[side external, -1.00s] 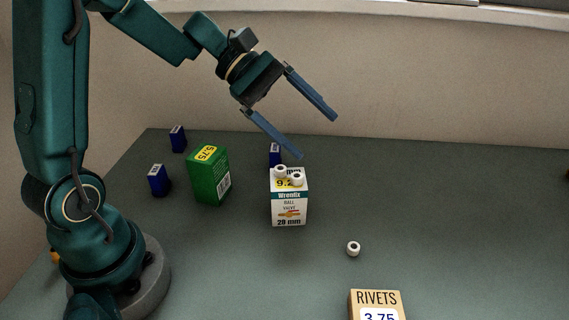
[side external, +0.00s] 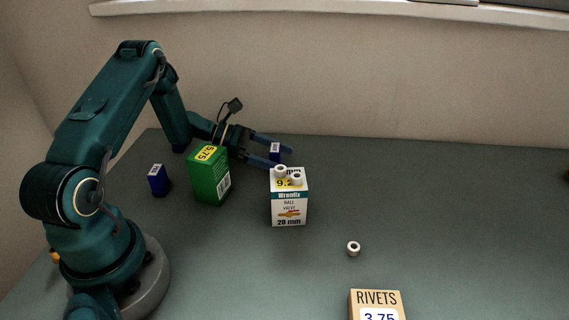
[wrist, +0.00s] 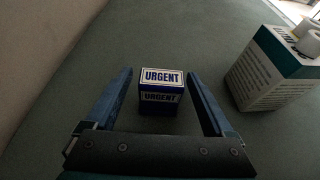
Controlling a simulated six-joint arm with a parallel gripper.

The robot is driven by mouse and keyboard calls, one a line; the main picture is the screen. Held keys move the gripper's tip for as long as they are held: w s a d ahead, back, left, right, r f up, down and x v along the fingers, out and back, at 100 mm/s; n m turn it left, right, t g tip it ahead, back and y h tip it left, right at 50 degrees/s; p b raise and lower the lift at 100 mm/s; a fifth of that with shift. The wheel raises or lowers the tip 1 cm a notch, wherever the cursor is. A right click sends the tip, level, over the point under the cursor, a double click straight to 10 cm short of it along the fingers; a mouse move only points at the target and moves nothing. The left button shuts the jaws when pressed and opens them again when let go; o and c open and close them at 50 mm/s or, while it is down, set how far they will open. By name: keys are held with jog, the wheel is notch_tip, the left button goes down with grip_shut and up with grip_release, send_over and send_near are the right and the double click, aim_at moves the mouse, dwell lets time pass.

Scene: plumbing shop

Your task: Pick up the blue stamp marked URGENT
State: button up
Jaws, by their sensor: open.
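The blue stamp marked URGENT (wrist: 161,92) stands upright on the table between my gripper's two fingers in the wrist view, with a gap on each side. Its label faces up toward the camera. In the wrist view my gripper (wrist: 163,80) holds nothing.
A white Wrenfix ball valve box (side external: 289,205) with small white rings on top stands close right of the gripper. A green box (side external: 209,176) is beside my wrist. Another blue stamp (side external: 158,180) stands left. A loose ring (side external: 353,248) and rivets box (side external: 376,304) lie in front.

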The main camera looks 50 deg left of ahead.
jog(key=shift+x, duration=0.95)
grip_shut()
